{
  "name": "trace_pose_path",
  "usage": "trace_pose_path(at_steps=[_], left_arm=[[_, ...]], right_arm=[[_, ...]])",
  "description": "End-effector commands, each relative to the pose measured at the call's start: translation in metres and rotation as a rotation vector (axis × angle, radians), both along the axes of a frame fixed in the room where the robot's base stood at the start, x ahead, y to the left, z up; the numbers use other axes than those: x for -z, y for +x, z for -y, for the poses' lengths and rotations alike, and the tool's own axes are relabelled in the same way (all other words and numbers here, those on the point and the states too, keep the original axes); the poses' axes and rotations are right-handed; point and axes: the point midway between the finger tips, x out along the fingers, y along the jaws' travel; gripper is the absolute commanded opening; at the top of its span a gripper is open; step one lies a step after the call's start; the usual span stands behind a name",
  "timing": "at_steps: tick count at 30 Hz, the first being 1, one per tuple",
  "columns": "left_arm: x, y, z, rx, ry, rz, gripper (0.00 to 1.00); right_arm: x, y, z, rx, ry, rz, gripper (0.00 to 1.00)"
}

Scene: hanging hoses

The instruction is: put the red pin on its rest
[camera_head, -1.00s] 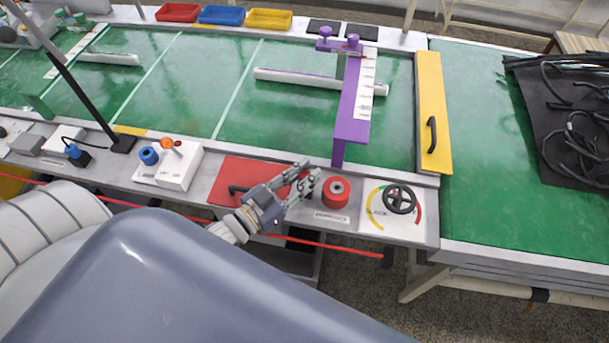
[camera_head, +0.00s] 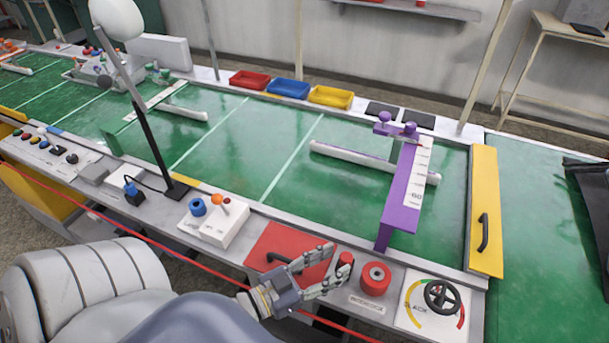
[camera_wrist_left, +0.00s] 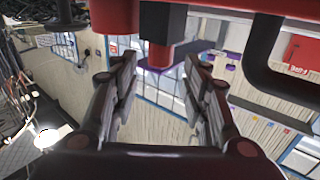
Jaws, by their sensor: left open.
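The red pin (camera_head: 345,261) is a short red cylinder standing at the right edge of the red panel (camera_head: 275,240). In the left wrist view the pin (camera_wrist_left: 162,20) shows with a black end beyond the fingertips. My left gripper (camera_head: 331,268) is open, its fingers spread just left of the pin; I cannot tell whether they touch it. It also shows in the left wrist view (camera_wrist_left: 160,78) with an empty gap. Which part is the rest is unclear.
A black handle (camera_head: 282,262) stands on the red panel beside my gripper. A black handwheel (camera_head: 442,297) is at the right. A purple bracket (camera_head: 404,195) rises behind. A white block with a blue knob (camera_head: 198,207) is left. A red cord runs along the front.

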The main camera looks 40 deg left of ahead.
Motion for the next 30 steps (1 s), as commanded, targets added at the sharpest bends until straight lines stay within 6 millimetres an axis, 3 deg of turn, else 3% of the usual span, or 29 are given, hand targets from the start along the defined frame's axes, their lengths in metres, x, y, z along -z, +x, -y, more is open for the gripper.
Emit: trace_pose_path(at_steps=[6,12,30], left_arm=[[0.002,-0.041,-0.015,0.000,0.002,-0.005,0.42],[0.001,-0.064,-0.024,-0.001,0.001,-0.003,0.42],[0.000,-0.072,-0.026,0.000,0.000,0.000,0.42]], right_arm=[[0.005,0.000,-0.001,0.000,0.001,0.000,0.00],[0.007,0.000,-0.001,0.000,0.001,0.000,0.00],[0.007,0.000,-0.002,0.000,0.002,0.001,0.00]])
